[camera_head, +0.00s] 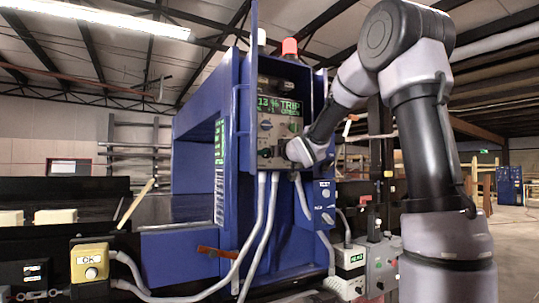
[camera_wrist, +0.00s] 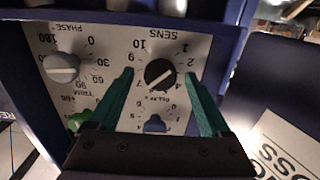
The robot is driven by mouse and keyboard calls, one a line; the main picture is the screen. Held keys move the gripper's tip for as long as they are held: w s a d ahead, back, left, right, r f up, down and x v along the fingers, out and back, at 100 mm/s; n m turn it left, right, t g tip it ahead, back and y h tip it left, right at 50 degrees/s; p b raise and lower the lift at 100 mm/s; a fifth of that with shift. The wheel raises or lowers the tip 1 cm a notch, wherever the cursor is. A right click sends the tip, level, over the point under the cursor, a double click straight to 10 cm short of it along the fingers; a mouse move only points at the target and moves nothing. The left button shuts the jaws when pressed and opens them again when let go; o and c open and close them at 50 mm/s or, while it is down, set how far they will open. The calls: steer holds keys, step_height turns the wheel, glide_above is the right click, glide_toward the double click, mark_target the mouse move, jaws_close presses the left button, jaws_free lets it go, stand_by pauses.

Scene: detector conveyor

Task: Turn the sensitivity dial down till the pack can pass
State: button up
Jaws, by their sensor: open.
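The sensitivity dial (camera_wrist: 159,74), a black round knob with a pale pointer line, sits under the upside-down label SENS in the wrist view. The line runs between lower left and upper right. My gripper (camera_wrist: 160,76) is open, its green fingers on either side of the dial with gaps showing; contact is not visible. In the head view my gripper (camera_head: 288,155) is at the blue detector's control panel and hides the dial. The green display (camera_head: 278,105) above appears to read 13 % and TRIP. Pale blocks (camera_head: 55,216), possibly packs, lie on the left.
A grey PHASE knob (camera_wrist: 62,68) and a blue knob (camera_wrist: 155,124) are close to my fingers. A red-capped lamp (camera_head: 289,47) tops the detector. Grey cables hang below the panel. A yellow box (camera_head: 90,262) stands at lower left.

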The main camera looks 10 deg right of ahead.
jaws_close()
steer(key=shift+n, duration=0.3)
steer(key=shift+n, duration=2.6)
jaws_free()
